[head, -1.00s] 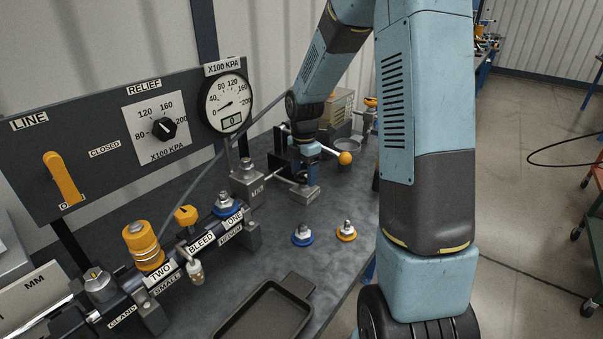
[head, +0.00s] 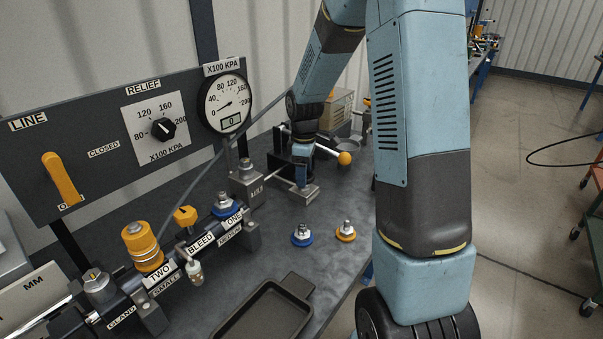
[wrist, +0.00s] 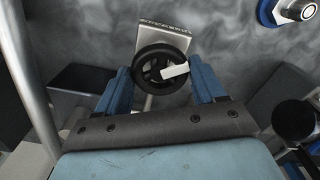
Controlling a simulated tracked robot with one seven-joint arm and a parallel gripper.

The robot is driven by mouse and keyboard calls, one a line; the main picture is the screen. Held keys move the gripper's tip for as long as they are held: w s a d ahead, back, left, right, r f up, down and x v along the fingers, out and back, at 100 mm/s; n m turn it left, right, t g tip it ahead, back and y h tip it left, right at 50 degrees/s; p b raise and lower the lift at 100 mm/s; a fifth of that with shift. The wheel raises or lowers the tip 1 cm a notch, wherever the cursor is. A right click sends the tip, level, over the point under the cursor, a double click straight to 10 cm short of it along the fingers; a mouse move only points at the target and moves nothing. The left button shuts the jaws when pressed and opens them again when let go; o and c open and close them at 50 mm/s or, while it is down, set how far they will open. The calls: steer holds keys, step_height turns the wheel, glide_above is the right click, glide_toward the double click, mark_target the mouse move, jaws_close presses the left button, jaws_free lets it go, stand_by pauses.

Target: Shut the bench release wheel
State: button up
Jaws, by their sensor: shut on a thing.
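The release wheel (wrist: 153,69) is a small black ring with spokes and a pale bar across its right side. It stands on a grey metal block (wrist: 165,38) with lettering along its edge. In the wrist view the two blue fingers of my gripper (wrist: 161,78) are shut on the wheel, one on each side. In the head view my gripper (head: 303,168) points down over the same block (head: 300,194) on the bench, and the wheel is hidden there by the fingers.
A lever with an orange ball (head: 344,158) sticks out right beside my gripper. A gauge (head: 226,102) and the panel stand behind left. Two loose couplers, blue (head: 302,236) and orange (head: 345,231), stand in front. A dark tray (head: 262,312) lies nearer.

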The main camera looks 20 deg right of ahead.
steer(key=m, duration=0.6)
steer(key=shift+s+d+f+m, duration=0.1)
steer(key=shift+m, duration=0.2)
steer(key=m, duration=1.2)
steer(key=shift+m, duration=0.3)
steer(key=m, duration=0.5)
steer(key=shift+m, duration=0.3)
steer(key=o, duration=1)
steer(key=shift+o, duration=0.2)
